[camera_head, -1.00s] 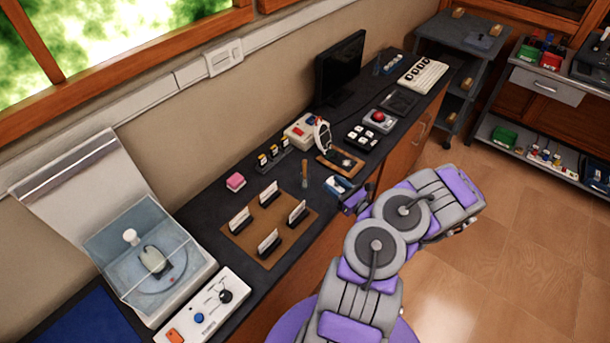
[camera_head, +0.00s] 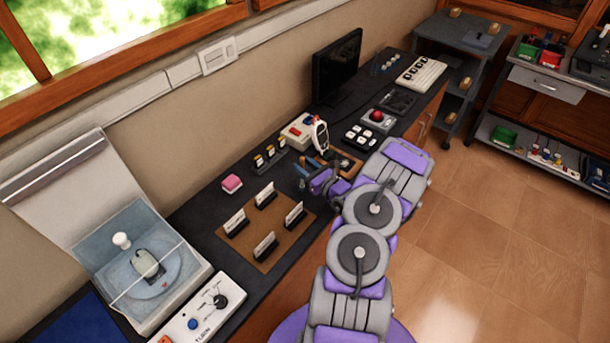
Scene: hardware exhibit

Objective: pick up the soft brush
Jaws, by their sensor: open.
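The soft brush appears to be the small upright piece with a brown upper part (camera_head: 300,171), on the dark counter behind the board of card holders. It is small in the picture, and its lower end is hard to make out. My gripper (camera_head: 310,178) is open, just right of the brush and very close to it. Its purple body shows, but the fingers are small and partly merge with the things behind. I cannot tell whether a finger touches the brush.
The brown board (camera_head: 265,232) with white cards lies nearer on the counter. Behind are a battery-like row (camera_head: 265,158), a box with a red button (camera_head: 297,130) and a white handheld device (camera_head: 319,134). A monitor (camera_head: 337,66) stands farther back.

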